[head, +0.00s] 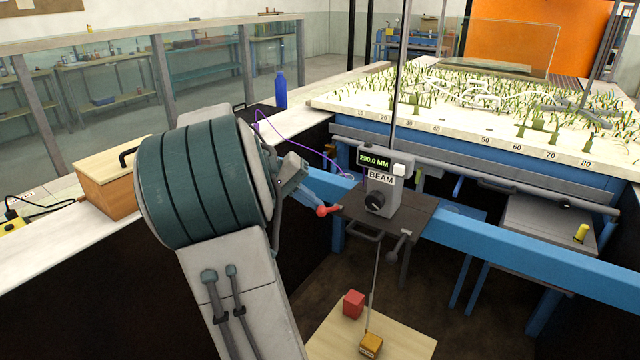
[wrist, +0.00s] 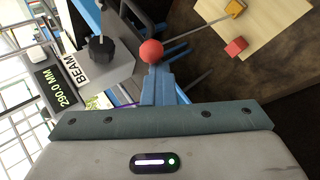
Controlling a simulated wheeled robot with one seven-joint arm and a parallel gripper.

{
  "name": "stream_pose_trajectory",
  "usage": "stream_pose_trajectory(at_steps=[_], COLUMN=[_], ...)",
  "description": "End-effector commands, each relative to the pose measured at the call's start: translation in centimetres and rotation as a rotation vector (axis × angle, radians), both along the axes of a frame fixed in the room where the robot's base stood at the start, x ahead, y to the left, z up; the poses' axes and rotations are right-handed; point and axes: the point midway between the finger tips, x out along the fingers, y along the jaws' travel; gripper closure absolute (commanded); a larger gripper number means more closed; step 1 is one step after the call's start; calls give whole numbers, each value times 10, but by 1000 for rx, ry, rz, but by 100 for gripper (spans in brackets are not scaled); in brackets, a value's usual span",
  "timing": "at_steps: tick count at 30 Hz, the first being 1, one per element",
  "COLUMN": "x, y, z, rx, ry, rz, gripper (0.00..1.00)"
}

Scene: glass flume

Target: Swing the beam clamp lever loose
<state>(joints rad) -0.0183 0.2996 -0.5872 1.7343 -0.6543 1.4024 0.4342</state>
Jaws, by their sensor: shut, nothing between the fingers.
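The beam clamp lever shows as a red ball knob (head: 323,211) at the left side of the dark carriage plate (head: 412,222) on the blue beam (head: 540,255). The knob also shows in the wrist view (wrist: 151,51), straight ahead of my fingers. My gripper (head: 312,204) is shut and empty, its blue-grey fingertips (wrist: 158,78) right at the knob. I cannot tell whether they touch it. The lever's arm is mostly hidden. A grey BEAM box (head: 381,195) with a black dial stands on the carriage; its display (head: 373,160) reads 290.0 MM.
A thin rod runs down to a yellow block (head: 371,345) beside a red block (head: 354,304) on a low board. The planted flume bed (head: 480,110) lies behind. A wooden box (head: 105,175) stands left.

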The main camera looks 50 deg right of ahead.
Motion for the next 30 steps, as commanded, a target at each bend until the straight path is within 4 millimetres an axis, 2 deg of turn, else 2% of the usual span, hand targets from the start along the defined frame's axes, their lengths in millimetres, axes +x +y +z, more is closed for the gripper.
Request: stream_pose_trajectory(at_steps=[20,30], x=[2,24], y=[-15,-22], z=[9,33], rx=[1,1], ry=[1,3], rz=[-1,-11], gripper=[100,100])
